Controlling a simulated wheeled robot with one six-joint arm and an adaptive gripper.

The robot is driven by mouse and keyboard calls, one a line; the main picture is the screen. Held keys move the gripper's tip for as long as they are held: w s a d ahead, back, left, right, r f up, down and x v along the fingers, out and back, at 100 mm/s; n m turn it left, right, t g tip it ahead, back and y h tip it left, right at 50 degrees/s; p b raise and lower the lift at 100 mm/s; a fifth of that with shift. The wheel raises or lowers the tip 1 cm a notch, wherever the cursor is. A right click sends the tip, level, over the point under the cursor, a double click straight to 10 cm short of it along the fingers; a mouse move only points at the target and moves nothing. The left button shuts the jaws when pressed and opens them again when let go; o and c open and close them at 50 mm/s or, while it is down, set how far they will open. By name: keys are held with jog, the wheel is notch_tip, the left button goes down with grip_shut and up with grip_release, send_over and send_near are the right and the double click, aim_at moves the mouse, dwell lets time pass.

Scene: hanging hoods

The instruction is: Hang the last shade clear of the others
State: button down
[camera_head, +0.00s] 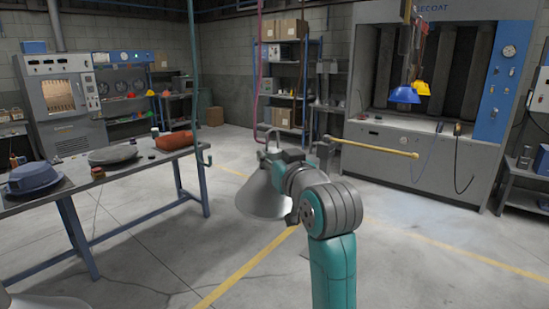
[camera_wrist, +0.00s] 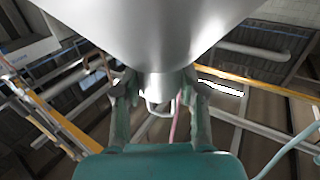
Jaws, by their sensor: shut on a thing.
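My gripper (camera_wrist: 158,82) is shut on the neck of a grey metal cone shade (camera_head: 262,197). The shade hangs wide end down beside my wrist in the head view, clear of the floor. It fills the top of the wrist view (camera_wrist: 150,35), with a finger on each side of its neck. A pale hook or loop (camera_head: 267,133) shows above the shade. A blue shade (camera_head: 404,95) and a yellow shade (camera_head: 422,88) hang close together at the upper right, overlapping in the picture. Their upper supports are partly out of frame.
A yellow bar (camera_head: 375,149) with a rounded end sticks out right of my wrist. A bench (camera_head: 120,177) carries several parts. A grey booth (camera_head: 420,160) stands behind the hanging shades. Open floor lies between.

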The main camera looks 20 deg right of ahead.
jog(key=shift+w+a, duration=0.15)
jog(key=shift+w, duration=0.05)
jog(key=shift+w+a, duration=0.7)
jog(key=shift+w, duration=0.3)
jog(key=shift+f, duration=1.3)
dwell(0.4)
jog(key=c, duration=0.6)
grip_release()
